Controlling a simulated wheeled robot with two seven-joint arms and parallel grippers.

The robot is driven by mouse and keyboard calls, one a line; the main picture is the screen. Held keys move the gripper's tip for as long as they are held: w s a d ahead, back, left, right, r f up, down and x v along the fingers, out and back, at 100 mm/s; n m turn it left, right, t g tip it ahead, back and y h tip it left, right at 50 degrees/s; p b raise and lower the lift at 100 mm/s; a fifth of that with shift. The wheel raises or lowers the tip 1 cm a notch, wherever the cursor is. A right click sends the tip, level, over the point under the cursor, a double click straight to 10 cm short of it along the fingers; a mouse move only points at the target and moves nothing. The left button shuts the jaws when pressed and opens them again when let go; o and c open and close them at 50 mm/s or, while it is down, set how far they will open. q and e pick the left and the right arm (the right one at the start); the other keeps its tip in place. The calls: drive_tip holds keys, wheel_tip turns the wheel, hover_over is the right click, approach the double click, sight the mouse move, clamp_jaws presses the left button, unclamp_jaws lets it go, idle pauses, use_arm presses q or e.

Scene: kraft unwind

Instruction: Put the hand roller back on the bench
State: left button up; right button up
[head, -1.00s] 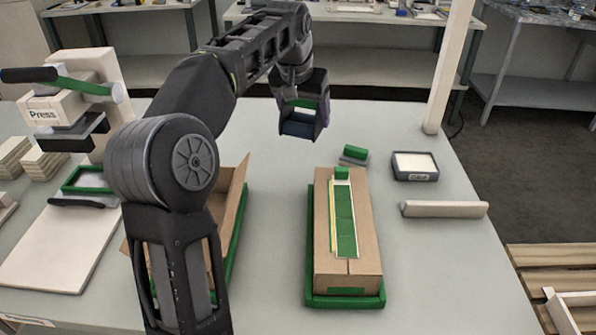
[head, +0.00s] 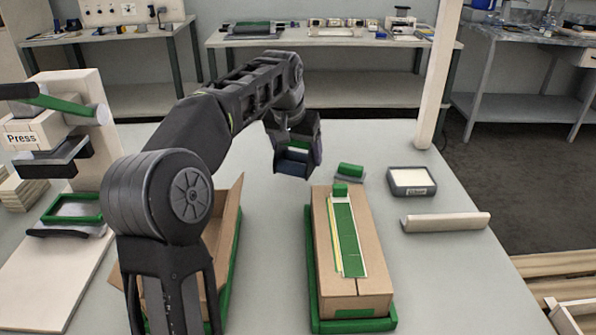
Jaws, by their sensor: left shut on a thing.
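My left gripper (head: 295,165) hangs over the far middle of the grey bench (head: 275,215), behind and left of the long cardboard box. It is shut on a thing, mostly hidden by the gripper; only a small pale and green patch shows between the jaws. I take this to be the hand roller, but its shape cannot be made out. The gripper looks a little above the bench top, and I see no contact with it. My right gripper is not in view.
A closed box (head: 322,265) with a green strip stands on a green tray. An open box (head: 226,225) is left of it. A green block (head: 350,171), a dark tray (head: 411,190) and a pale bar (head: 446,222) lie right. A post (head: 440,75) and press (head: 55,130) stand nearby.

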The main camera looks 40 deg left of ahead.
sight(298, 181)
use_arm(q)
drive_tip(key=shift+f, duration=0.1)
drive_tip(key=shift+f+b, duration=0.35)
drive_tip(key=shift+f, duration=1.45)
drive_tip(key=shift+s+d+f+b, duration=0.1)
drive_tip(key=shift+f+b, duration=0.25)
drive_tip(key=shift+f, duration=0.3)
drive_tip(key=shift+c, duration=0.9)
drive_tip(key=o, duration=1.5)
drive_tip(key=shift+s+f, duration=0.1)
drive_tip(key=shift+f, duration=0.1)
drive_tip(key=o, duration=0.4)
drive_tip(key=shift+r, duration=0.1)
